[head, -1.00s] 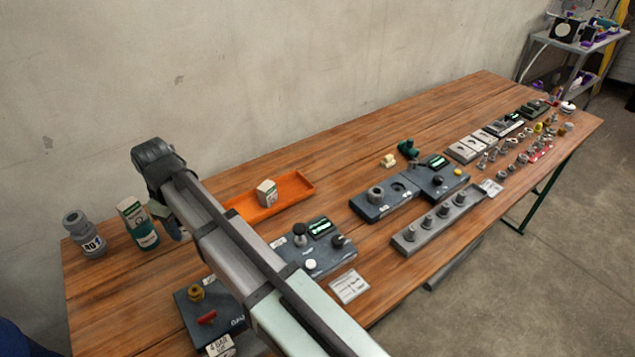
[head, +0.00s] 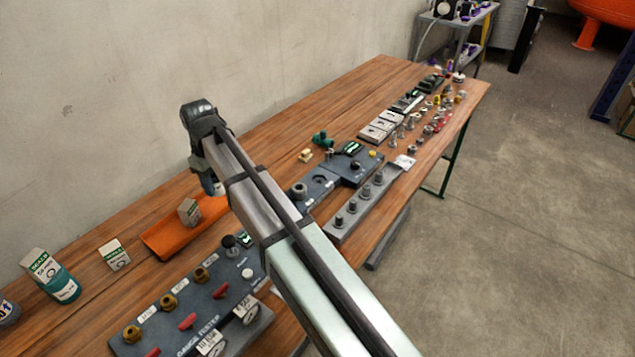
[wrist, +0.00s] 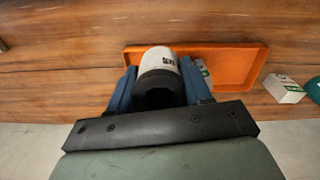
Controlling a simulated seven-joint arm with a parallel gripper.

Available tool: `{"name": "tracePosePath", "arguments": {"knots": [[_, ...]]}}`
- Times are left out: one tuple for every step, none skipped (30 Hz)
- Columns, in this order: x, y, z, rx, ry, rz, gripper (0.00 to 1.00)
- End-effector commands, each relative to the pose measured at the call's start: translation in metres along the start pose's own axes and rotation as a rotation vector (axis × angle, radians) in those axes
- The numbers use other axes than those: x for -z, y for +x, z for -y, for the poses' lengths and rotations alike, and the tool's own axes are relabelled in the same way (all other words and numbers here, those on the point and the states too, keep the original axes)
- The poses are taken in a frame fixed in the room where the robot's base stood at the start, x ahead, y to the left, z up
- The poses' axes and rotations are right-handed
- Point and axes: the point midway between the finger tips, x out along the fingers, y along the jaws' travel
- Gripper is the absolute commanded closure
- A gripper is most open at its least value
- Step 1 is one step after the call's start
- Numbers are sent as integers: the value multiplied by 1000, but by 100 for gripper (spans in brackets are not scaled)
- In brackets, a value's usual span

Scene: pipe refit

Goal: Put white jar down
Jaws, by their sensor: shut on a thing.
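In the wrist view, a white jar (wrist: 158,61) with a dark end facing the camera sits between the blue fingers of my gripper (wrist: 158,88). The fingers are shut on its sides. The orange tray (wrist: 231,60) shows behind and below the jar, partly hidden by it. In the head view, my gripper (head: 211,184) is near the right end of the orange tray (head: 165,250), mostly hidden by my own arm. Only a small pale part of the jar shows there. I cannot tell how high the jar is above the table.
A small box (head: 189,212) stands in the tray. Another box (head: 115,255) stands left of it, with a teal container and box (head: 52,275) further left. The gauge tester panel (head: 195,310) lies in front. Bare wood (head: 255,130) lies behind and right of the tray.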

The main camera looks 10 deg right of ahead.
Motion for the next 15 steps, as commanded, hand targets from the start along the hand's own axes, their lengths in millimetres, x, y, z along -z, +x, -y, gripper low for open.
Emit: {"name": "tracePosePath", "arguments": {"knots": [[-8, -1, -18, -1, 27, -1, 83], [-12, -2, -28, -2, 42, -1, 83], [-18, -2, -40, -2, 60, -2, 83], [-22, -3, -49, -3, 75, -2, 83], [-27, -4, -58, -4, 88, -3, 83], [-33, -4, -70, -4, 107, -3, 83], [-38, -5, -79, -5, 121, -3, 83], [-43, -6, -88, -5, 135, -4, 83], [-50, -6, -99, -6, 153, -4, 83], [-55, -7, -108, -7, 168, -4, 83], [-60, -8, -117, -7, 182, -5, 83], [-68, -9, -128, -8, 201, -5, 83], [-73, -9, -136, -8, 214, -5, 83], [-79, -10, -145, -9, 229, -5, 83], [-87, -11, -156, -10, 247, -6, 83]]}}
